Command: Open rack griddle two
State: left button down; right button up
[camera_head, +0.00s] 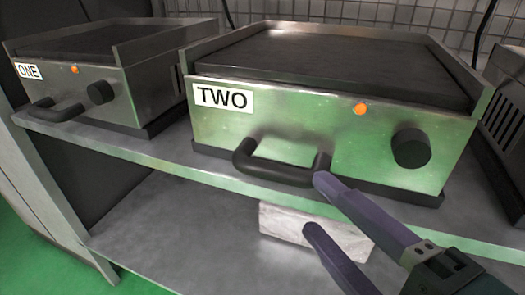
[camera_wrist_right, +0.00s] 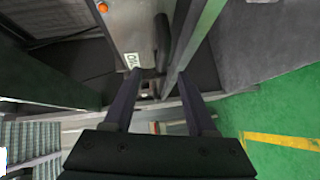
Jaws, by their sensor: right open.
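Griddle two (camera_head: 290,120) is a steel box with a dark top plate, standing on a metal shelf. Its front has a white "TWO" label (camera_head: 222,97), an orange light, a black knob (camera_head: 411,148) and a black bar handle (camera_head: 270,172) low down. My right gripper (camera_head: 316,204) comes in from the lower right, open and empty. Its upper fingertip overlaps the handle's right end in the head view; I cannot tell if they touch. The lower finger is below the shelf's front edge. In the right wrist view, my right gripper (camera_wrist_right: 162,80) is spread near a dark handle (camera_wrist_right: 163,40). My left gripper is not in view.
Griddle one (camera_head: 75,95) stands to the left on the same shelf (camera_head: 165,155). Another appliance (camera_head: 508,110) is at the right edge. A pale block (camera_head: 285,224) lies on the lower shelf (camera_head: 175,225). Green floor (camera_wrist_right: 280,115) shows in front of the rack.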

aim_at(279, 179)
jog(key=x, duration=0.6)
jog(key=b+x, duration=0.1)
jog(key=x, duration=0.3)
jog(key=shift+s+a+f, duration=0.1)
jog(key=shift+a+f, duration=0.15)
jog(key=shift+a, duration=0.05)
jog(key=shift+c, duration=0.4)
grip_shut()
dwell(0.6)
